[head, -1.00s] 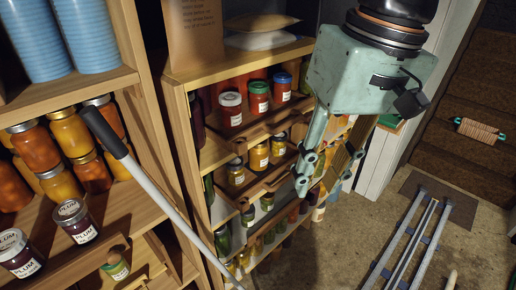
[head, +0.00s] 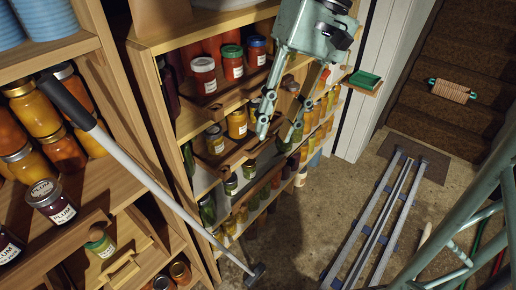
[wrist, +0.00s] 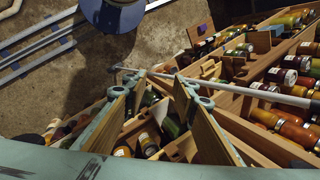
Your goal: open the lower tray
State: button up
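My gripper (head: 278,122) hangs in front of the middle shelf unit, fingers pointing down and apart, with nothing between them. In the wrist view my gripper (wrist: 160,86) also shows its two pads apart. In the head view an upper wooden tray (head: 205,112) holds red- and green-lidded jars. Below it a lower wooden tray (head: 243,150) holds yellow jars; my fingers overlap its right end. I cannot tell whether they touch it. Another wooden tray with a handle (head: 122,270) sits low in the left shelf, holding a green-lidded jar (head: 99,242).
A grey pole with a black grip (head: 150,180) leans across the left shelf's front and also crosses the wrist view (wrist: 235,90). Metal rails (head: 385,225) lie on the floor. A green block (head: 365,80) sits on a small ledge. Bare floor (head: 300,235) lies before the shelves.

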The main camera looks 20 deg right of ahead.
jog(key=w+d+f+m+y+b, duration=0.1)
jog(key=w+d+f+y, duration=0.35)
jog(key=w+f, duration=0.3)
jog(key=w+d+f+m+y+b, duration=0.1)
jog(key=w+d+f+y, duration=0.2)
jog(key=w+d+f, duration=0.35)
jog(key=w+d+f+t+y, duration=0.25)
jog(key=w+d+f, duration=0.25)
jog(key=w+f, duration=0.35)
jog(key=m+t+y+b, duration=0.2)
jog(key=t, duration=0.1)
send_near(264, 147)
jog(key=d, duration=0.4)
jog(key=shift+d, duration=0.1)
jog(key=shift+w, duration=0.1)
jog(key=shift+f+b+x, duration=0.1)
jog(key=shift+b+x, duration=0.25)
jog(key=shift+x, duration=3.1)
jog(key=shift+f+b+x, duration=0.15)
jog(key=shift+b+x, duration=0.2)
jog(key=shift+x, duration=3.1)
grip_shut()
